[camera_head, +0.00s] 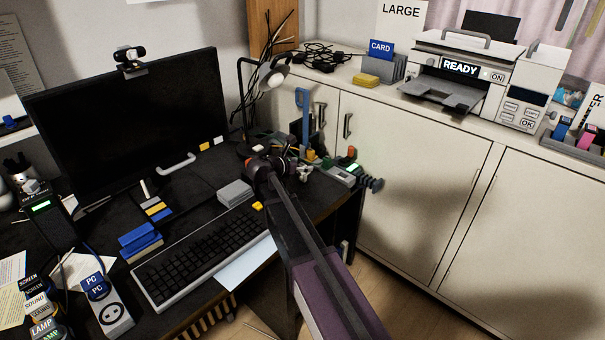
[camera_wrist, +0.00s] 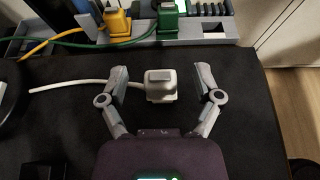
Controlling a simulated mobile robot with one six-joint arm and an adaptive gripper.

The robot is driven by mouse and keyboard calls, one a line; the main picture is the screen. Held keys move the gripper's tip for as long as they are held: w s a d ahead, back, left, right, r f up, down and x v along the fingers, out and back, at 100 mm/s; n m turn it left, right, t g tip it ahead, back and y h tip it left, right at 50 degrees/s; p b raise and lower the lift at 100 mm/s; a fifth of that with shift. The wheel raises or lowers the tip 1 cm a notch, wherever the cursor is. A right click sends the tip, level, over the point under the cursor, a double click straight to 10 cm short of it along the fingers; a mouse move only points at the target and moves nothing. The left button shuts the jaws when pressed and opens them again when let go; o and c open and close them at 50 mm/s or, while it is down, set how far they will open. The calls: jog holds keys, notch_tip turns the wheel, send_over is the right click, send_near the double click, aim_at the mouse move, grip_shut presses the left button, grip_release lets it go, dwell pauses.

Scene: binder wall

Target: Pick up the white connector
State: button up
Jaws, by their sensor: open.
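The white connector (camera_wrist: 160,86) is a small block with a grey top piece, lying on the black desk top in the wrist view. A white cable (camera_wrist: 75,84) lies on the desk to the left of it. My gripper (camera_wrist: 162,75) is open, with one finger on each side of the connector and a gap on both sides. Nothing is held. In the head view my arm reaches over the desk's right end; the connector is hard to make out there.
A grey rack (camera_wrist: 210,29) with a yellow plug (camera_wrist: 113,22) and a green plug (camera_wrist: 170,18) stands just beyond the connector. A lamp (camera_head: 272,78) and monitor (camera_head: 130,120) stand left of my arm. The white cabinet (camera_head: 410,180) is to the right.

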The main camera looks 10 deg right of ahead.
jog(key=c, duration=1.1)
jog(key=shift+r, duration=0.15)
notch_tip(320, 180, up, 2)
jog(key=p, duration=0.2)
jog(key=shift+r+p, duration=0.25)
jog(key=shift+p, duration=0.15)
jog(key=s, duration=0.5)
jog(key=s+d+r+p, duration=0.1)
jog(key=s, duration=0.4)
jog(key=s+r+p, duration=0.1)
jog(key=s, duration=0.5)
jog(key=shift+d+r, duration=0.1)
jog(key=shift+d, duration=0.2)
